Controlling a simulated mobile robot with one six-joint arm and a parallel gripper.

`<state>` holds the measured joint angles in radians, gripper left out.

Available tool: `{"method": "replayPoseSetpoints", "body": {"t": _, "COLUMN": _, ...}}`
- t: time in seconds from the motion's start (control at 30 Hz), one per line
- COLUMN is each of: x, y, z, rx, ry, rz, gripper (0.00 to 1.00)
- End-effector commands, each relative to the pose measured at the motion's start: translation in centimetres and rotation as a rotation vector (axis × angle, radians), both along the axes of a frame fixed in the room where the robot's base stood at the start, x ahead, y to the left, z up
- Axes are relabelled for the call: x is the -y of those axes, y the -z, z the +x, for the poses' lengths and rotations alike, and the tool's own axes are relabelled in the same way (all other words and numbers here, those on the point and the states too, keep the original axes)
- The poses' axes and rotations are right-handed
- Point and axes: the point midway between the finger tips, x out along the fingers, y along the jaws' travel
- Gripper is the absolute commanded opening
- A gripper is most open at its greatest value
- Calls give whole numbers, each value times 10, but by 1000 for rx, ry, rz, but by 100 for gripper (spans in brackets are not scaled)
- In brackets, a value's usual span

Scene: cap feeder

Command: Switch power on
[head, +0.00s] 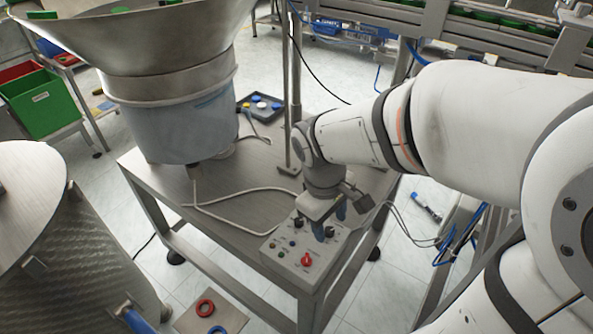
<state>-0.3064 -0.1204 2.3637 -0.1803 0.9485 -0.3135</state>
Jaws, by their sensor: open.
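The control box (284,262) is a grey panel at the front right corner of the metal table. A red rotary knob (306,260) sits low on its face, with several small buttons and dark knobs to the left and above. The labels are too small to read, so I cannot tell which control is the power switch. My gripper (330,222) points down over the upper right part of the box, with its blue-tipped fingers apart. A black knob (329,231) shows near the fingertips; I cannot tell whether they touch it. My gripper hides part of the panel.
A large feeder bowl (170,85) stands on the table (225,190) at left. A vertical post (293,90) rises behind my gripper. A pale cable (215,215) crosses the tabletop. A black tray (262,106) of coloured caps lies at the back. A metal drum (65,250) stands at lower left.

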Motion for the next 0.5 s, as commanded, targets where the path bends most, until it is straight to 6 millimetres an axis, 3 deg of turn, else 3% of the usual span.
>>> {"method": "replayPoseSetpoints", "body": {"t": 0.03, "x": -14, "y": 14, "z": 5, "rx": -46, "ry": -111, "rz": -35, "gripper": 49}}
{"method": "replayPoseSetpoints", "body": {"t": 0.2, "x": -51, "y": 45, "z": 16, "rx": -159, "ry": -433, "rz": -133, "gripper": 49}}
{"method": "replayPoseSetpoints", "body": {"t": 0.33, "x": -69, "y": 62, "z": 18, "rx": -215, "ry": -588, "rz": -182, "gripper": 49}}
{"method": "replayPoseSetpoints", "body": {"t": 0.5, "x": -77, "y": 73, "z": 19, "rx": -244, "ry": -670, "rz": -209, "gripper": 49}}
